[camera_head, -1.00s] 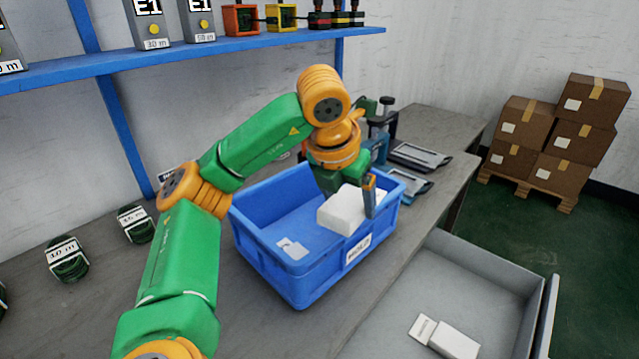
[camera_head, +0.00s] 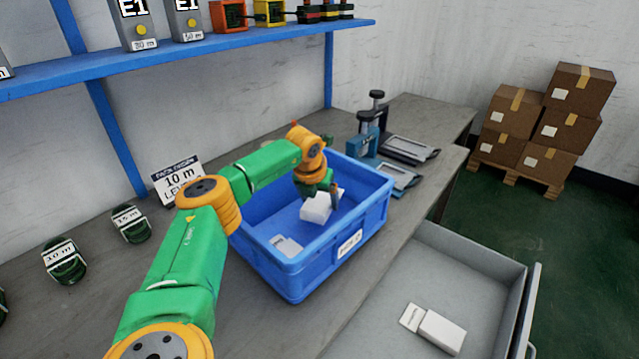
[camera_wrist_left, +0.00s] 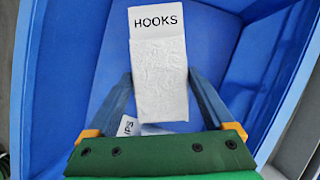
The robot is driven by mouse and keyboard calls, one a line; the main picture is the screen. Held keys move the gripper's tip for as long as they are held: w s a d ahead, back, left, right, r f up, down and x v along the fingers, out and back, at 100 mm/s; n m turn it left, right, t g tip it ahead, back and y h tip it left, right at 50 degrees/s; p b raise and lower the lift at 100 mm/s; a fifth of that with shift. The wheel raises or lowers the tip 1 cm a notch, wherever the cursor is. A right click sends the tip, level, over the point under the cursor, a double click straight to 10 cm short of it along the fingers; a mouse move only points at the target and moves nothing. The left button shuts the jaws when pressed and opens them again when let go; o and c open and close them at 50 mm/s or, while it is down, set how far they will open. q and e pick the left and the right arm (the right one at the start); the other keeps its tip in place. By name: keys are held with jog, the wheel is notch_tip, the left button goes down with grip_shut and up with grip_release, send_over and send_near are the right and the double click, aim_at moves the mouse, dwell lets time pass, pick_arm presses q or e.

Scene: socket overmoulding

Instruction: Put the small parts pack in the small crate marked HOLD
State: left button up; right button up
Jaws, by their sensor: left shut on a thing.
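A white small parts pack (camera_head: 316,207) with a tag reading HOOKS (camera_wrist_left: 158,75) is between the fingers of my left gripper (camera_head: 328,196). The gripper is shut on the pack and holds it down inside the blue crate (camera_head: 268,272), within its walls. I cannot tell whether the pack touches the crate floor. The crate has a white label (camera_head: 350,243) on its front, too small to read surely. A second white pack (camera_head: 287,246) lies on the crate floor at the near left. In the left wrist view its tag, ending in "PS" (camera_wrist_left: 127,126), is partly hidden by the gripper.
An open grey drawer (camera_head: 455,270) at the lower right holds another white pack (camera_head: 440,331). Blue and black tools (camera_head: 368,130) stand behind the crate. Green cable coils (camera_head: 65,262) and a sign (camera_head: 177,178) are on the bench at left. A blue shelf (camera_head: 200,55) hangs above.

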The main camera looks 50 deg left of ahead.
pick_arm(q)
jog(key=shift+f+b, duration=0.3)
jog(key=shift+f, duration=0.3)
jog(key=o, duration=1.3)
jog(key=shift+c, duration=0.2)
jog(key=v, duration=1.3)
jog(key=shift+r+p, duration=0.15)
jog(key=shift+p, duration=0.15)
jog(key=shift+w, duration=0.1)
